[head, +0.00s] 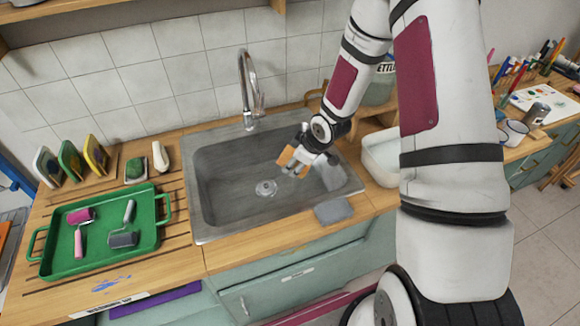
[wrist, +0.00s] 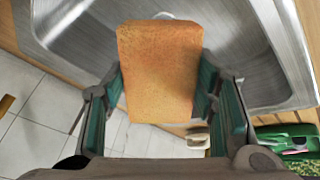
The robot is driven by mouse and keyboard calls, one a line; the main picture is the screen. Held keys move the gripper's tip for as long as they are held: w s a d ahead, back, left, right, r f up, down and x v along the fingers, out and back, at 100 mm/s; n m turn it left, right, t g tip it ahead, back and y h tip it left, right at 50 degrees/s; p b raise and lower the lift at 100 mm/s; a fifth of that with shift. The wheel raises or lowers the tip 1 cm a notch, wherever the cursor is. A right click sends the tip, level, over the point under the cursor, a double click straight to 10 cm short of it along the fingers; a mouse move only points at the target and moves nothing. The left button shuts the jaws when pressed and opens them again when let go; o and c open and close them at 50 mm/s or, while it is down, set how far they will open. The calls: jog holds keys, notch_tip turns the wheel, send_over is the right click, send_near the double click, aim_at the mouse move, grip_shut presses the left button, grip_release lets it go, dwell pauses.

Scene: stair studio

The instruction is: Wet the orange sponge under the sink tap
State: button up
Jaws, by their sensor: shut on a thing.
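The orange sponge (wrist: 160,70) is a block held between the two fingers of my gripper (wrist: 160,100) in the wrist view. In the head view my gripper (head: 297,162) is over the right part of the sink basin, with the sponge (head: 288,156) at its tip. The steel sink (head: 225,218) has a round drain near its middle. The chrome tap (head: 248,90) stands at the back rim, with its spout to the left of and behind the sponge. The sponge is apart from the tap. I cannot tell whether water runs.
A green tray (head: 160,222) with paint rollers lies left of the sink. Several sponges (head: 70,160) stand in a rack behind it. A grey cloth (head: 333,211) lies at the front right rim. A white tub (head: 380,160) stands to the right. The basin's left half is clear.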

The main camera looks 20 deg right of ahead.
jog(key=w+a+f+b, duration=0.1)
jog(key=w+a+b, duration=0.1)
jog(key=w, duration=0.4)
jog(key=w+a+f+b, duration=0.1)
jog(key=w+a+b, duration=0.1)
jog(key=w+b, duration=0.3)
jog(key=shift+w+f, duration=0.4)
jog(key=shift+w, duration=0.55)
jog(key=shift+s, duration=0.1)
jog(key=s+d+p, duration=0.2)
jog(key=s+p, duration=0.1)
jog(key=s, duration=0.4)
jog(key=shift+s+d+p, duration=0.15)
jog(key=shift+s+p, duration=0.1)
jog(key=shift+p, duration=0.15)
dwell(0.4)
dwell(1.1)
jog(key=shift+s+d+r+p, duration=0.25)
jog(key=shift+s+r+p, duration=0.45)
jog(key=shift+s, duration=0.1)
jog(key=shift+s+d+r+p, duration=0.25)
jog(key=shift+s+r+p, duration=0.45)
jog(key=shift+s, duration=0.15)
jog(key=shift+s+d+r+p, duration=0.25)
jog(key=shift+s+r+p, duration=0.45)
jog(key=shift+s, duration=0.1)
jog(key=shift+w+f, duration=0.1)
